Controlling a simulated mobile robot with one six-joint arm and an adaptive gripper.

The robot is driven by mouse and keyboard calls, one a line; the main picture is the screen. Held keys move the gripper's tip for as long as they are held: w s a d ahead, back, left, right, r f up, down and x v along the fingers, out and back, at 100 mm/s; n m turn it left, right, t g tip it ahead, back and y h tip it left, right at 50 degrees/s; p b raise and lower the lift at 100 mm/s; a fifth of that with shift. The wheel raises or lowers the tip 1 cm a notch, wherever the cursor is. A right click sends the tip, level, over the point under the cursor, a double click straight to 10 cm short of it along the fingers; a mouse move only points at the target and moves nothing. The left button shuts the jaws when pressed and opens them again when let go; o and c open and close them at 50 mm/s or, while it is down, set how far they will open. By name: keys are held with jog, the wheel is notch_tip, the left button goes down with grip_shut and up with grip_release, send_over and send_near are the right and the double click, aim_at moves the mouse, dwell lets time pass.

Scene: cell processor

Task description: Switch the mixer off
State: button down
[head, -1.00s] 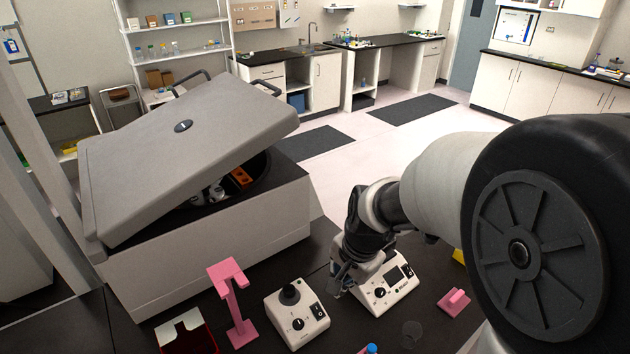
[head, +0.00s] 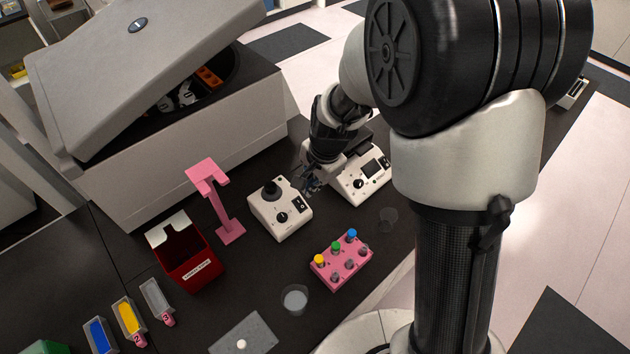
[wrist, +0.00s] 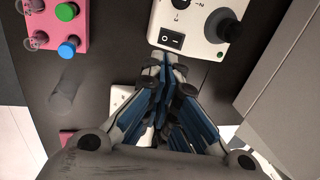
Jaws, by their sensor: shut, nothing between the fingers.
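The mixer (head: 278,216) is a white box on the dark bench, with a black cup on top and a dial. It also shows in the wrist view (wrist: 212,45). Its black rocker switch (wrist: 171,40) faces my gripper; I cannot tell which side is pressed. My gripper (head: 311,184) is just right of the mixer in the head view. In the wrist view my gripper (wrist: 165,62) is shut and empty, its fingertips close below the switch. I cannot tell whether they touch the mixer.
A white device with a screen (head: 372,168) stands right of the mixer, close to my gripper. A pink stand (head: 228,215) and a large open-lidded centrifuge (head: 180,165) are to the left. A pink tube rack (head: 340,268) and a clear beaker (head: 294,299) are in front.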

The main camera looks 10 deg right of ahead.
aim_at(307, 208)
jog(key=b+x, duration=0.2)
jog(key=x, duration=0.7)
jog(key=shift+f+b, duration=0.35)
jog(key=shift+f, duration=0.2)
jog(key=shift+s, duration=0.1)
jog(key=shift+r, duration=0.2)
jog(key=shift+r+p, duration=0.75)
jog(key=shift+p, duration=0.1)
